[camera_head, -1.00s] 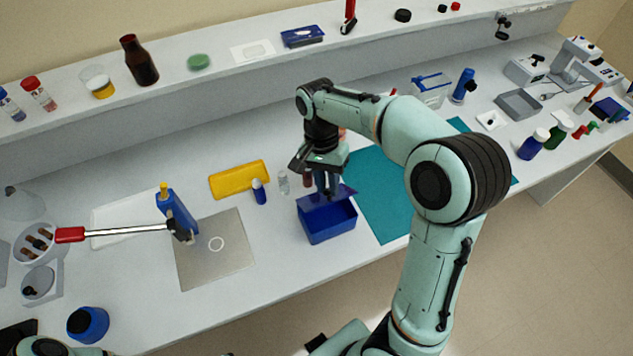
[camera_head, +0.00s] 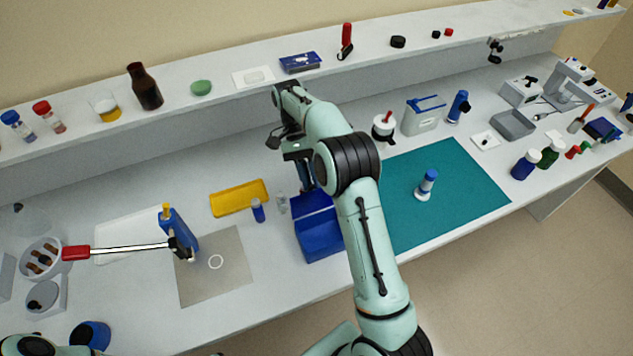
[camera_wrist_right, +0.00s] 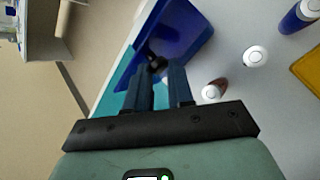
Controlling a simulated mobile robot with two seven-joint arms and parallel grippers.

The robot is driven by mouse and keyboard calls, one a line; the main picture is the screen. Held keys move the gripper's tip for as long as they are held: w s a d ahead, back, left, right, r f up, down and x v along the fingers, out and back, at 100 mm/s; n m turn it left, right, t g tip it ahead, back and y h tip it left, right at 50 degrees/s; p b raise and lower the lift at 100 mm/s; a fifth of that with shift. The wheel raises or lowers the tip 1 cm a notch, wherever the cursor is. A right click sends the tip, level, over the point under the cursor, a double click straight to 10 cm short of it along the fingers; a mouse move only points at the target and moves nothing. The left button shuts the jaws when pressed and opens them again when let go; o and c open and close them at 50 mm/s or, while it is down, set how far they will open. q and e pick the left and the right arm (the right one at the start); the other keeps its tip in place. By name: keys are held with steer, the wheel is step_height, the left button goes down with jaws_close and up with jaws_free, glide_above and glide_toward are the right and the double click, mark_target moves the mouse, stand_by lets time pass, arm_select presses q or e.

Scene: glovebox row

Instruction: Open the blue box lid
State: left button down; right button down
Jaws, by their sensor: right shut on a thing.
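The blue box (camera_head: 322,246) stands on the bench, left of the teal mat, partly hidden behind my right arm. Its blue lid (camera_head: 311,203) is raised and leans back at the rear edge. My right gripper (camera_head: 306,178) is at the lid from behind, its fingers shut on it. In the right wrist view, the blue box (camera_wrist_right: 183,28) lies beyond the fingers, and a small dark knob-like part sits at the tips of my right gripper (camera_wrist_right: 158,78). The exact contact is hard to see. My left gripper is not in view.
A grey plate (camera_head: 213,278) lies further left. The teal mat (camera_head: 460,190) at right holds a blue-and-white bottle (camera_head: 426,185).

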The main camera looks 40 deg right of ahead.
steer(key=shift+w+a+f+g, duration=0.15)
steer(key=shift+f+g, duration=0.05)
steer(key=shift+f, duration=0.35)
steer(key=shift+w+a+f+g, duration=0.15)
steer(key=shift+f+g, duration=0.05)
steer(key=shift+f, duration=0.35)
steer(key=c, duration=1.1)
jaws_free()
steer(key=shift+o, duration=0.6)
steer(key=shift+w, duration=0.15)
steer(key=shift+d+r, duration=0.1)
steer(key=shift+r, duration=0.05)
